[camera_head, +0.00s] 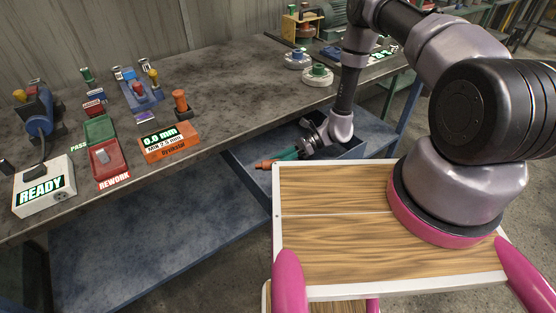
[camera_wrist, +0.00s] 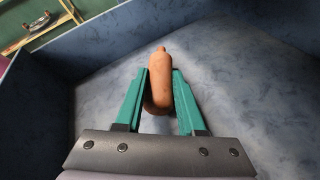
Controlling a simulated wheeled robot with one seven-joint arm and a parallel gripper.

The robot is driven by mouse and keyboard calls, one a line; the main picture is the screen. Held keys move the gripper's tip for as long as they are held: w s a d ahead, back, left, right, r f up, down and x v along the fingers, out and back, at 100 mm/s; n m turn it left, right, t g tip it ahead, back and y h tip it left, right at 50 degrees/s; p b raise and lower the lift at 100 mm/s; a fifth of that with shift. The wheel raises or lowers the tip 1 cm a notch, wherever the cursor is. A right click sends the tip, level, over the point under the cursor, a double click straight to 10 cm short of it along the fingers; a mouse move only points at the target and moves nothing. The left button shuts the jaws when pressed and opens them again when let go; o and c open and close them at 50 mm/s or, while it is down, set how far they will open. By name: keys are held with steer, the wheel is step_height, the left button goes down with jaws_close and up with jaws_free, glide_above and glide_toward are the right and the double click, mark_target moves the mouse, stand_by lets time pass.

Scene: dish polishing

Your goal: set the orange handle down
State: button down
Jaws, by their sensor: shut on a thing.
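The orange handle (camera_wrist: 160,80) is held between the two green fingers of my gripper (camera_wrist: 160,90) in the wrist view. Its rounded tip points away from the wrist, and its rear part lies between the fingers. In the head view the orange handle (camera_head: 265,164) shows at the end of my gripper (camera_head: 284,156), down in a blue-grey bin (camera_head: 238,161) beneath the bench's front edge. The bin floor (camera_wrist: 235,85) lies below the handle in the wrist view. I cannot tell whether the handle touches the floor.
Bin walls (camera_wrist: 40,100) rise around my gripper. The workbench (camera_head: 225,95) holds a READY box (camera_head: 42,186), a green PASS tray (camera_head: 99,130), a red REWORK tray (camera_head: 107,160) and an orange gauge box (camera_head: 168,142). A blue lower shelf (camera_head: 160,225) lies left of the bin.

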steer(key=c, duration=0.5)
jaws_free()
steer(key=shift+f, duration=0.1)
